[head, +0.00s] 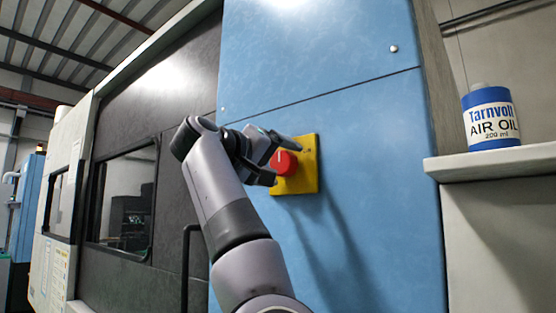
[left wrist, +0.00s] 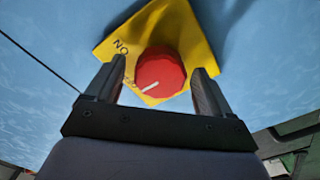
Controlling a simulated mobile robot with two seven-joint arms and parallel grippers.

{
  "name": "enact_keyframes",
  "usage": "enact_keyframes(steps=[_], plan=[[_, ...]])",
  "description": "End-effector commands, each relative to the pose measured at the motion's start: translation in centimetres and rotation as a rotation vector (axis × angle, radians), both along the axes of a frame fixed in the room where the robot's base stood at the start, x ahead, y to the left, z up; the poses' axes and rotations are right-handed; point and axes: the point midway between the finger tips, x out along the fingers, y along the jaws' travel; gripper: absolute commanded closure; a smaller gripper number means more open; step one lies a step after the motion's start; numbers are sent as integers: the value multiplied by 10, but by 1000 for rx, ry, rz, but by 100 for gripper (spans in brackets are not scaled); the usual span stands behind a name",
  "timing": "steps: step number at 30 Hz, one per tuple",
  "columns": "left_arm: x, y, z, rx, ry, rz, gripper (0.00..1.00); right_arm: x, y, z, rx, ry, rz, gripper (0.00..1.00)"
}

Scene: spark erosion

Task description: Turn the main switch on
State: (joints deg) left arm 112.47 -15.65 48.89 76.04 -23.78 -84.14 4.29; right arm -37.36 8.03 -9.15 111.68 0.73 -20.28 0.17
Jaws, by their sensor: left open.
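The main switch is a round red knob (head: 285,163) on a square yellow plate (head: 309,172), fixed to the blue cabinet panel. In the left wrist view the red knob (left wrist: 161,70) lies between the two fingers, with gaps showing on both sides. A white line on the knob points down and left in that view. Dark lettering, partly hidden, is on the yellow plate (left wrist: 190,30). My left gripper (head: 281,161) is open at the knob, one finger above and one below it in the head view. I cannot tell whether the fingers reach around it. My right gripper is not in view.
A blue and white bottle (head: 490,118) labelled air oil stands on a pale shelf (head: 500,160) at the right. A dark machine door with a window (head: 125,200) and a black handle (head: 187,265) is at the left. The blue panel (head: 390,220) is otherwise flat.

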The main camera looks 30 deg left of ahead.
Motion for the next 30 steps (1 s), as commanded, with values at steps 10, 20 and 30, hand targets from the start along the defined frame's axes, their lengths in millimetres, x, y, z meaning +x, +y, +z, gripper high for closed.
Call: enact_keyframes(steps=[10, 20, 30], plan=[[0, 0, 0, 0, 1, 0, 74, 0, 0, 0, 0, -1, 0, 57], [0, 1, -2, 60, -3, 2, 74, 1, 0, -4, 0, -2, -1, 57], [0, 2, -3, 311, -21, 5, 74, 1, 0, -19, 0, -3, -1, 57]])
